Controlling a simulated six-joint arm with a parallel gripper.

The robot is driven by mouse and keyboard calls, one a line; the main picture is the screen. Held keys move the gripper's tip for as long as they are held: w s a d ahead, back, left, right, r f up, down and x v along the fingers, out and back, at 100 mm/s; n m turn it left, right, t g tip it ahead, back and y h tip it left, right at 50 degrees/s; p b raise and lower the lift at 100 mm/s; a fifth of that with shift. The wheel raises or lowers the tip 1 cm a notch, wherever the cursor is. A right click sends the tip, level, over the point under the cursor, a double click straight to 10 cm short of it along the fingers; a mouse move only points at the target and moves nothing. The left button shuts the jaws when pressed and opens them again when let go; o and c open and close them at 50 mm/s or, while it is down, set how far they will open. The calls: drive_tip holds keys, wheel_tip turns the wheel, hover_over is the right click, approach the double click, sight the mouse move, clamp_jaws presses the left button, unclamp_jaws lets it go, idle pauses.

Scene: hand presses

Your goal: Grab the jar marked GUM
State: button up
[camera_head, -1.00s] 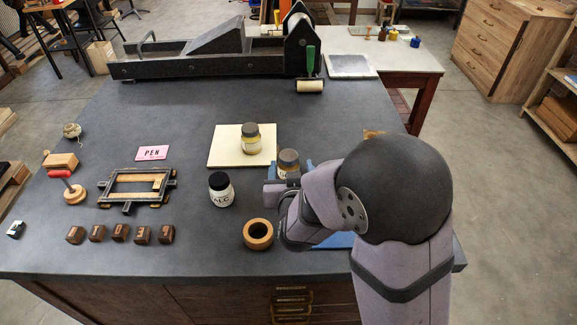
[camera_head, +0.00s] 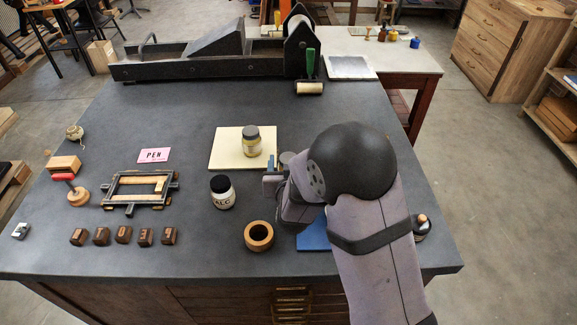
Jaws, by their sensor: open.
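Three dark-lidded jars show. A jar with pale yellow contents (camera_head: 251,143) stands on a cream board (camera_head: 228,160); its label is too small to read. A white jar (camera_head: 222,192) marked ALC stands in front of the board. A third jar (camera_head: 287,157) is right of the board, almost all hidden by my arm, with only part of its lid showing. I cannot tell which is marked GUM. My gripper (camera_head: 274,174) is open, close to the third jar and right of the white jar. Its far finger is partly hidden.
A wooden ring (camera_head: 259,235) and a blue mat (camera_head: 312,238) lie near the front. A black round object with a wooden knob (camera_head: 422,222) is right of my arm. A metal frame (camera_head: 139,188), letter blocks (camera_head: 123,234) and a pink PEN card (camera_head: 154,155) are left. A press (camera_head: 195,62) stands behind.

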drive_tip(key=shift+w+f, duration=0.25)
drive_tip(key=shift+w, duration=0.3)
drive_tip(key=c, duration=1.3)
drive_tip(key=shift+r, duration=0.1)
drive_tip(key=shift+r, duration=5)
